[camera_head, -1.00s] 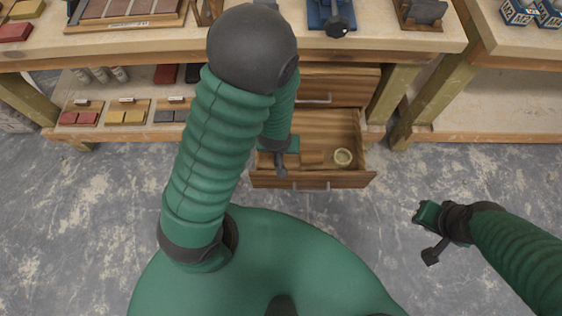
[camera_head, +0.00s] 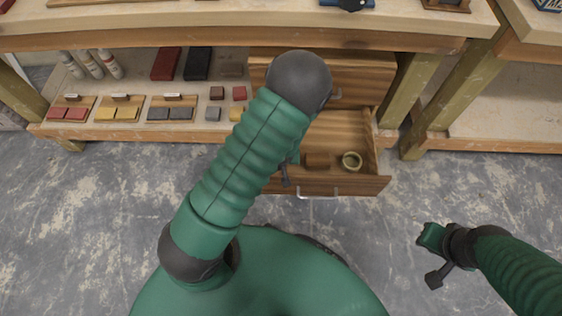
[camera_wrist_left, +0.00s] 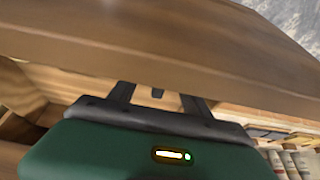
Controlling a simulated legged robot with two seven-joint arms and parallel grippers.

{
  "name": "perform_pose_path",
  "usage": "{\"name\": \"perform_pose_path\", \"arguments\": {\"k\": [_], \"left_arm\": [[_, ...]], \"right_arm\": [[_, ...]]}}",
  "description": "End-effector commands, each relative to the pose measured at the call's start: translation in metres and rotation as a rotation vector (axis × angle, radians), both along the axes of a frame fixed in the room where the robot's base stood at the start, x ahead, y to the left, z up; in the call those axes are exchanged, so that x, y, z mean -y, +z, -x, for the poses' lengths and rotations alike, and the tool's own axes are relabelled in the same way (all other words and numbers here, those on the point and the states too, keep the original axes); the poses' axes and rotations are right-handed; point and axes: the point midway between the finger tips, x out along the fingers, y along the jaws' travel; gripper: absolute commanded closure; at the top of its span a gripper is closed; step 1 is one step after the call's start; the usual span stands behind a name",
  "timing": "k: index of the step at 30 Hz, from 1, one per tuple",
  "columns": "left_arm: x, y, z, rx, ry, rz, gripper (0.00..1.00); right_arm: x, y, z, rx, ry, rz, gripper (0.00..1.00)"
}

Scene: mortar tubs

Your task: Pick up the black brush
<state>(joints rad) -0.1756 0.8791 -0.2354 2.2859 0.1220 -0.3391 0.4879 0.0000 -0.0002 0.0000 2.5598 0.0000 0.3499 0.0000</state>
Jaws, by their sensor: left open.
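I cannot make out a black brush in either view. My left arm reaches forward over the open wooden drawer (camera_head: 340,184), hiding its left part. My left gripper (camera_head: 286,174) is low at the drawer, mostly behind my arm. In the left wrist view my left gripper (camera_wrist_left: 157,96) is open, its two dark fingers apart and close to a brown wooden board. A small dark shape shows between the fingers; I cannot tell what it is. My right gripper (camera_head: 434,276) is over the floor, right of the drawer, away from it; its jaws are unclear.
The workbench (camera_head: 200,22) is above. The floor (camera_head: 70,220) in front is clear.

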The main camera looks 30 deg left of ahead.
Motion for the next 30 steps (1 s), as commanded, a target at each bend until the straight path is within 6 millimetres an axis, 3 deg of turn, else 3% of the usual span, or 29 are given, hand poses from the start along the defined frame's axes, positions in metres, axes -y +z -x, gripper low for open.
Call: {"name": "perform_pose_path", "arguments": {"k": [1,3,10,23,30], "left_arm": [[-0.004,-0.019,-0.003,-0.001,0.002,-0.001,0.44],[-0.005,-0.027,-0.007,-0.001,0.0,0.0,0.44],[-0.006,-0.026,-0.009,0.0,0.0,0.0,0.44],[-0.006,-0.026,-0.009,0.0,0.0,0.0,0.99],[-0.006,-0.026,-0.009,0.0,0.0,0.0,1.0]], "right_arm": [[0.0,-0.017,0.0,-0.001,0.0,0.0,0.8],[0.0,-0.021,0.0,-0.001,0.0,0.0,0.8],[0.0,-0.019,0.0,-0.001,0.0,0.0,0.8],[0.0,-0.019,0.0,0.0,0.0,0.0,0.8],[0.0,-0.019,0.0,-0.001,0.0,0.0,0.8]]}}
